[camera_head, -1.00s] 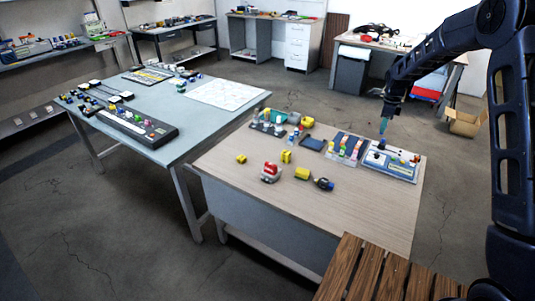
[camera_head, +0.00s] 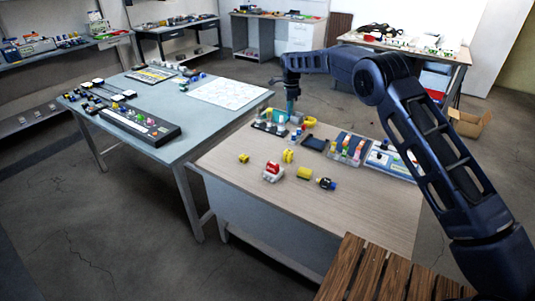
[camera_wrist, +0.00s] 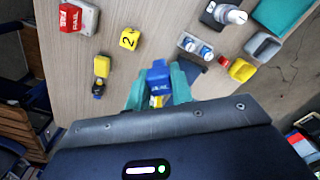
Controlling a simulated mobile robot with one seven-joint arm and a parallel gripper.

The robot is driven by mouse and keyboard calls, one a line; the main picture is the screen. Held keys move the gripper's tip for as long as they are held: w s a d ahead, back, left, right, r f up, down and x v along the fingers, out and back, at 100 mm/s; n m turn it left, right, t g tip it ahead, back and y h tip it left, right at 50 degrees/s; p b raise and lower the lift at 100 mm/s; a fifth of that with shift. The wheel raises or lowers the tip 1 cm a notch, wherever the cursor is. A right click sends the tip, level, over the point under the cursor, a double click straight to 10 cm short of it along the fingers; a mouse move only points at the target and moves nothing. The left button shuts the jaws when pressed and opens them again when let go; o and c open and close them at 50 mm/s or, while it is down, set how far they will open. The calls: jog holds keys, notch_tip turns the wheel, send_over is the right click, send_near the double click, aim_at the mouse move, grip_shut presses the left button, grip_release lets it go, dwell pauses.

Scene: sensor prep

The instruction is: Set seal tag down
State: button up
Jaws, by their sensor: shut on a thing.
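My gripper (camera_head: 291,106) hangs pointing down over the back left part of the wooden table (camera_head: 250,193). In the wrist view its teal fingers (camera_wrist: 160,88) are shut on a small blue seal tag (camera_wrist: 158,76) with light lettering. The tag is held above the table top, over a clear patch among small parts. In the head view the tag is too small and covered to make out.
Close by are a small tray with blue-capped pieces (camera_wrist: 196,47), a grey cup-like part (camera_wrist: 262,47) and a yellow block marked 2 (camera_wrist: 129,38). A red and white block (camera_head: 272,172) stands nearer the front. The front right of the table is bare.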

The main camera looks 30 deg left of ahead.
jog(key=s+a+n, duration=0.2)
jog(key=s+a, duration=0.5)
jog(key=a, duration=0.1)
notch_tip(320, 180, down, 20)
jog(key=shift+w+d+f, duration=0.15)
jog(key=shift+f, duration=0.05)
jog(key=shift+f, duration=0.2)
jog(key=o, duration=0.9)
jog(key=shift+r, duration=0.1)
notch_tip(320, 180, up, 12)
jog(key=shift+r, duration=0.1)
